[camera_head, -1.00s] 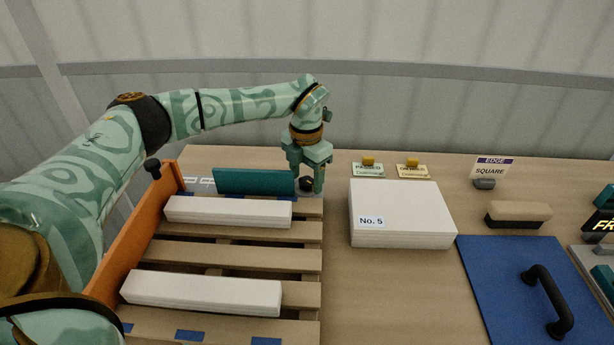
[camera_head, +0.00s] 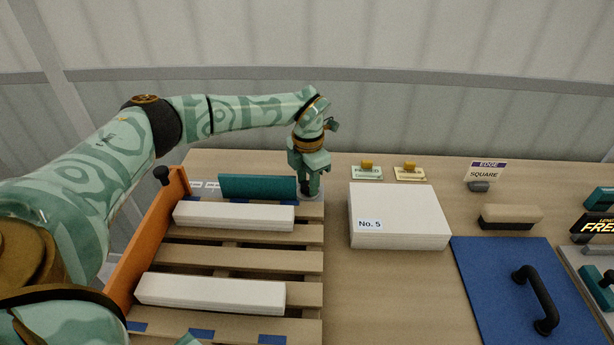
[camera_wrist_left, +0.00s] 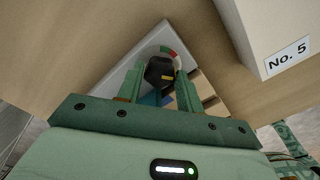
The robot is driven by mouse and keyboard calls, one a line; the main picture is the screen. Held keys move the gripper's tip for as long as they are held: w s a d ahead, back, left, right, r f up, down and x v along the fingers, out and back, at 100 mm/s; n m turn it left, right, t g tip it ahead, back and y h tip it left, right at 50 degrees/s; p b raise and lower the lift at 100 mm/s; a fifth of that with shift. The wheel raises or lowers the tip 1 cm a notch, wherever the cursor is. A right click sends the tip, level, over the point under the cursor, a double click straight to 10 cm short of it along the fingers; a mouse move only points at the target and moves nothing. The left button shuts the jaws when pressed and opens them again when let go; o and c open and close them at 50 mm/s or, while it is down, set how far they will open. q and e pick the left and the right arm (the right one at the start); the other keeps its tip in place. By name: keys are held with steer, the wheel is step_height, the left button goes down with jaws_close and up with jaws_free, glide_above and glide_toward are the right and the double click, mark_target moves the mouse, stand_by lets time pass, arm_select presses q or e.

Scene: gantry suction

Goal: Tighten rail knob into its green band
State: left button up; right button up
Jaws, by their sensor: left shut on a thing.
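The rail knob (camera_wrist_left: 158,74) is black with a yellow pointer mark, and shows in the left wrist view between my left gripper's fingers (camera_wrist_left: 155,85). A curved dial strip with red, pale and green parts (camera_wrist_left: 173,51) lies beside it on a grey plate (camera_wrist_left: 150,50). In the head view my left gripper (camera_head: 311,188) points down at the right end of the teal rail (camera_head: 257,187) and is shut on the knob, which is mostly hidden there. I cannot tell exactly which band the pointer meets.
A slatted pallet (camera_head: 245,261) with two white bars and an orange side board (camera_head: 150,240) lies in front. A white stack marked No. 5 (camera_head: 398,212) stands to the right. A blue board with a black handle (camera_head: 500,290) lies further right.

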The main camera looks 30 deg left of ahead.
mark_target(308, 184)
arm_select(q)
steer(key=o, duration=1)
steer(key=shift+r, duration=0.1)
step_height(308, 184, up, 16)
steer(key=p, duration=0.3)
steer(key=shift+p, duration=0.3)
steer(key=shift+r, duration=0.1)
